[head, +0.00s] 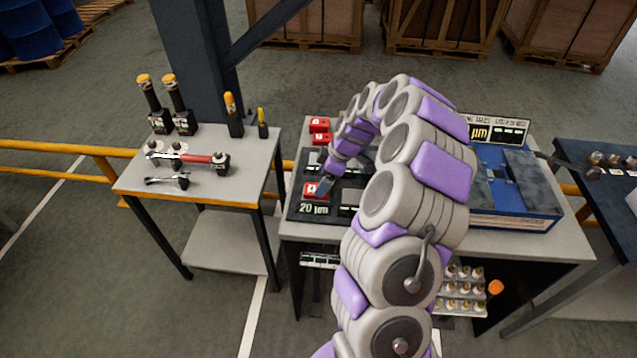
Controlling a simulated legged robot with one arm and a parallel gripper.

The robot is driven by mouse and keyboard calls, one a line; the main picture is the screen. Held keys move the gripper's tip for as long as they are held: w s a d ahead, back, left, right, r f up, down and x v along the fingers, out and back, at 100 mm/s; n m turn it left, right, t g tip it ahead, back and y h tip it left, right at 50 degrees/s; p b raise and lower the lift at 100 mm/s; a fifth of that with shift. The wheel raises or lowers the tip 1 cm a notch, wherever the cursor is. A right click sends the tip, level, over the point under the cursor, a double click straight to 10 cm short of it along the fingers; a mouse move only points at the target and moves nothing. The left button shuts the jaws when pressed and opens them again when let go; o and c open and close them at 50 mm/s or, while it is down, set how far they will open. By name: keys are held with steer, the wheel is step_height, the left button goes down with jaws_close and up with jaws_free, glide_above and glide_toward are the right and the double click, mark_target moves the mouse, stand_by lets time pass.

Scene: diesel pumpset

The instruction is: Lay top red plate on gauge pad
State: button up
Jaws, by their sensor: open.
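A red plate (312,191) with a white mark lies on the black board (296,215), just above the "20 µm" label. My gripper (324,184) is open, its tip right at this plate's right side and partly over it. I cannot tell whether they touch. Two more red plates show behind, one (320,125) at the back and one (321,138) just in front of or below it. Grey rectangular pads show on the board, one (349,197) right of the red plate. I cannot tell which surface is the gauge pad. My arm hides the board's right part.
A blue block-like unit (515,185) with grey top plates stands right on the same bench (570,243), a "µm" sign (480,132) behind it. A side table (135,180) at left holds several tools. A dark post (190,60) rises behind that table.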

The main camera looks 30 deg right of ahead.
steer(key=p+v, duration=0.2)
steer(key=v, duration=1.1)
steer(key=shift+p, duration=0.3)
steer(key=shift+r, duration=0.15)
steer(key=shift+r+p, duration=0.8)
steer(key=shift+r, duration=2.15)
